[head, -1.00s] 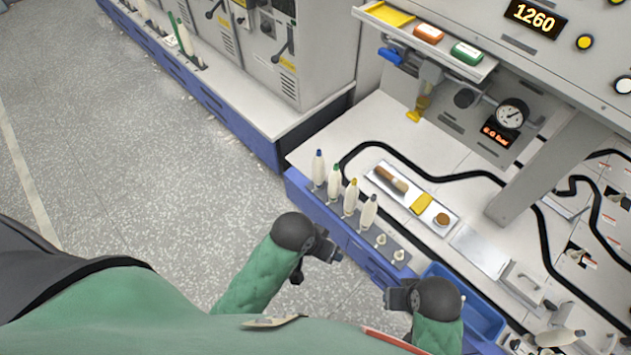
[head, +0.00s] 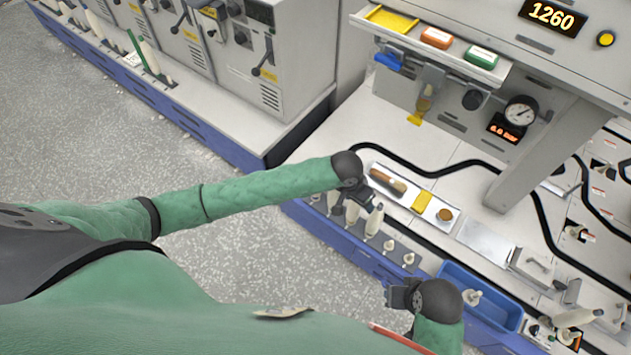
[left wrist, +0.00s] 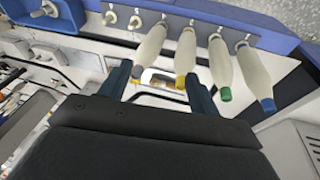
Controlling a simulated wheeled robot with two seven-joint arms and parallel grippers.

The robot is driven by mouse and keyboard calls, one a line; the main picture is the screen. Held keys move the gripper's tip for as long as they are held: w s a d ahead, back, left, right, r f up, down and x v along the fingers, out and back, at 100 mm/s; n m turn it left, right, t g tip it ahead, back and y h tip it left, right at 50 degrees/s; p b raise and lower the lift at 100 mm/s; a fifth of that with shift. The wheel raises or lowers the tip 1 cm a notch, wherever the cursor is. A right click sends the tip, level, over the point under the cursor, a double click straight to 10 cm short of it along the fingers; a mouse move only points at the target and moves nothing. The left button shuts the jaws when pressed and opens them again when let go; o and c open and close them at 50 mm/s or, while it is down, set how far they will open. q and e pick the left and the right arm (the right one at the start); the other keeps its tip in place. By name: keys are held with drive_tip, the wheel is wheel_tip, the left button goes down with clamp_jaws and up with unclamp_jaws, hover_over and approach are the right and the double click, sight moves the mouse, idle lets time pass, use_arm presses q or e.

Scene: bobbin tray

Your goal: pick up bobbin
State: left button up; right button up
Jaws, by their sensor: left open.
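A row of cream bobbins stands on pegs of a grey strip (head: 398,243) at the bench's front edge. In the left wrist view they have a grey-tipped bobbin (left wrist: 150,48), a yellow-tipped one (left wrist: 186,52), a green-tipped one (left wrist: 221,66) and a blue-tipped one (left wrist: 255,76). My left gripper (head: 350,207) is over the row, open and empty; its fingers (left wrist: 158,72) straddle the grey and yellow tips in the wrist picture. Contact cannot be told. In the head view my arm partly hides the row. My right gripper (head: 398,297) is low, apart from the bobbins.
A metal tray (head: 405,187) with a brush, a yellow block and a round brown item lies behind the row. A blue bin (head: 480,297) holding a white piece stands to the right. Small pegs without bobbins show beside the row. A machine post (head: 535,165) rises behind.

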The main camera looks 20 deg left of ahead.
use_arm(q)
drive_tip(key=w+a+n+y, duration=0.1)
drive_tip(key=w+a, duration=0.3)
drive_tip(key=a, duration=0.1)
drive_tip(key=w+a+n+y, duration=0.1)
drive_tip(key=w+a, duration=0.3)
drive_tip(key=a, duration=0.2)
drive_tip(key=w+a+f+n, duration=0.1)
drive_tip(key=w+a, duration=0.3)
drive_tip(key=a, duration=0.1)
drive_tip(key=shift+w+a+y, duration=0.15)
drive_tip(key=shift+w+y, duration=0.15)
drive_tip(key=shift+y, duration=0.1)
drive_tip(key=shift+w+a, duration=0.15)
drive_tip(key=shift+a, duration=0.05)
wheel_tip(320, 180, down, 2)
drive_tip(key=shift+w+f, duration=0.1)
drive_tip(key=shift+f, duration=0.05)
wheel_tip(320, 180, down, 5)
drive_tip(key=shift+a+r+p, duration=0.1)
drive_tip(key=shift+r+p, duration=0.05)
drive_tip(key=shift+p, duration=0.35)
drive_tip(key=shift+f, duration=0.4)
use_arm(e)
drive_tip(key=shift+s+d+r, duration=0.1)
drive_tip(key=shift+d+r, duration=0.15)
drive_tip(key=shift+r, duration=0.2)
drive_tip(key=shift+s+d+r, duration=0.1)
drive_tip(key=shift+d+r, duration=0.1)
drive_tip(key=shift+r, duration=0.25)
